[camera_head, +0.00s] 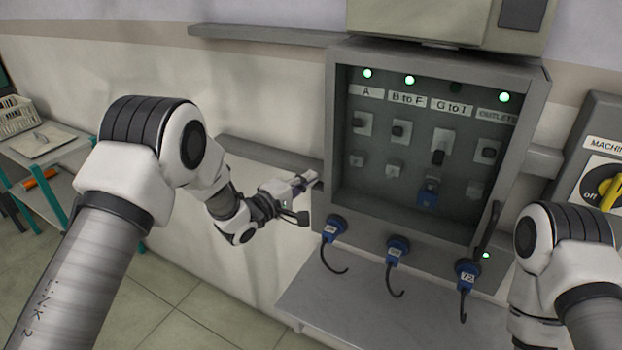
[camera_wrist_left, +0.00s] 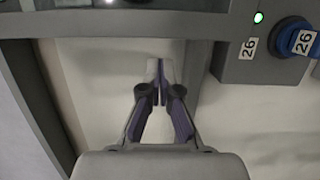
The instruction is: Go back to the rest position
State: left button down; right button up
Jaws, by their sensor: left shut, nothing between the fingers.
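My left gripper (camera_head: 309,181) is shut and empty, just left of the lower left edge of the open grey electrical cabinet (camera_head: 333,130). In the left wrist view the fingers of the left gripper (camera_wrist_left: 158,72) meet at their tips in front of the pale wall, beneath a grey edge. My right arm shows at the right edge of the head view; its gripper is not in view.
Three blue plugs with dark hooked cables, left (camera_head: 333,229), middle (camera_head: 397,250) and right (camera_head: 467,274), line the cabinet's lower front. A grey shelf (camera_head: 350,312) lies below. A rotary switch box (camera_head: 600,155) stands right; a table with a basket (camera_head: 15,117) stands far left.

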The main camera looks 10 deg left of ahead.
pick_arm(q)
jog(key=w+a+b+v, duration=0.1)
jog(key=b+v, duration=0.2)
jog(key=v, duration=0.7)
jog(key=s+a+f+g+y, duration=0.1)
jog(key=s+f+g+y, duration=0.1)
jog(key=s+f, duration=0.5)
jog(key=s+f+n+g+y, duration=0.1)
jog(key=s+f+g, duration=0.15)
jog(key=f, duration=0.85)
jog(key=s+a+f+g+y, duration=0.1)
jog(key=s+f+g+y, duration=0.1)
jog(key=s+f, duration=0.55)
jog(key=s+a+f+m+g+y, duration=0.1)
jog(key=s+a+f+m+g, duration=0.1)
jog(key=s, duration=0.5)
jog(key=s+a+f+m+g+y, duration=0.2)
jog(key=s+f+m+g, duration=0.1)
jog(key=s+m, duration=0.3)
jog(key=s+a+f+m+g+y, duration=0.2)
jog(key=s+f+m+g, duration=0.1)
jog(key=s, duration=0.6)
jog(key=shift+s+a+f+m, duration=0.3)
jog(key=shift+f+m, duration=0.1)
jog(key=shift+f, duration=0.25)
pick_arm(e)
jog(key=f, duration=0.2)
jog(key=a+f, duration=0.1)
jog(key=shift+w, duration=0.25)
